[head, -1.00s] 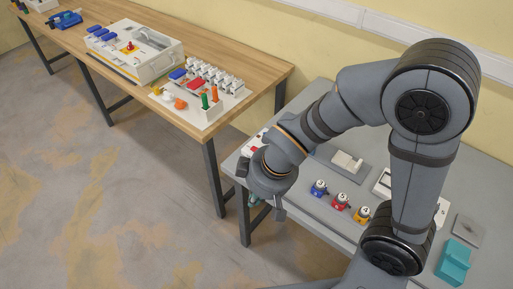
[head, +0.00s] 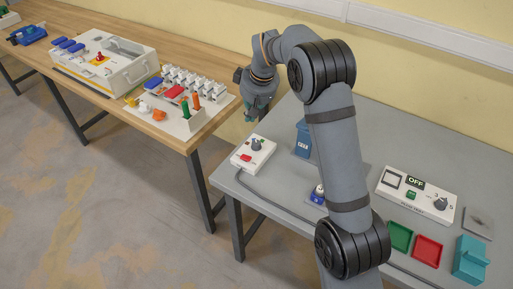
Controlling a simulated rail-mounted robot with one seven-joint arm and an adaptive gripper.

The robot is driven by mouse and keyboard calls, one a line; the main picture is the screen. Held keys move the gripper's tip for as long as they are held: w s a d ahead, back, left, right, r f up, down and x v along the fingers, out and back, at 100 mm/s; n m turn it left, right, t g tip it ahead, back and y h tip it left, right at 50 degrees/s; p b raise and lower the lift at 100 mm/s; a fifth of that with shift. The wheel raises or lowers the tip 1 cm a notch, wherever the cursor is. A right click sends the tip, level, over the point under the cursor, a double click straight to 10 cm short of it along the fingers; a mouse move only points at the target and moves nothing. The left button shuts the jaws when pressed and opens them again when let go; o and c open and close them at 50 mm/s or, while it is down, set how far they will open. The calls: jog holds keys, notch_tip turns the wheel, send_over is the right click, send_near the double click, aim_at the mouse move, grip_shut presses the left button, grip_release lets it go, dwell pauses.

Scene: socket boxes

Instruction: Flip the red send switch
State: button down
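A small white control box (head: 262,147) stands on the left end of the grey table. It bears a red switch (head: 246,158) at its front left and a dark grey knob (head: 257,143) behind it. No label is readable, so I cannot confirm that this is the send switch. My gripper (head: 250,117) hangs above and behind this box, near the gap between the two tables, with its teal fingertips pointing down. It is apart from the red switch. The fingers are too small to tell whether they are open or shut.
A grey cable runs from the box across the grey table (head: 283,215). A blue bin (head: 303,138) stands right of the box. A white panel reading OFF (head: 418,195) is farther right. The wooden table (head: 215,72) holds a white case (head: 115,65) and several coloured parts.

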jog(key=s+n, duration=0.1)
jog(key=s+n+g, duration=0.1)
jog(key=s, duration=0.1)
jog(key=s+n, duration=0.1)
jog(key=n, duration=0.1)
jog(key=shift+s+a+r+g, duration=0.15)
jog(key=shift+a+r+g, duration=0.15)
jog(key=shift+g, duration=0.1)
jog(key=shift+f, duration=0.15)
jog(key=p, duration=0.2)
send_over(245, 157)
jog(key=f, duration=1.2)
jog(key=shift+s+d, duration=0.1)
jog(key=shift+s, duration=0.15)
jog(key=shift+d+f+p, duration=0.1)
jog(key=shift+f+p, duration=0.25)
jog(key=shift+f, duration=0.45)
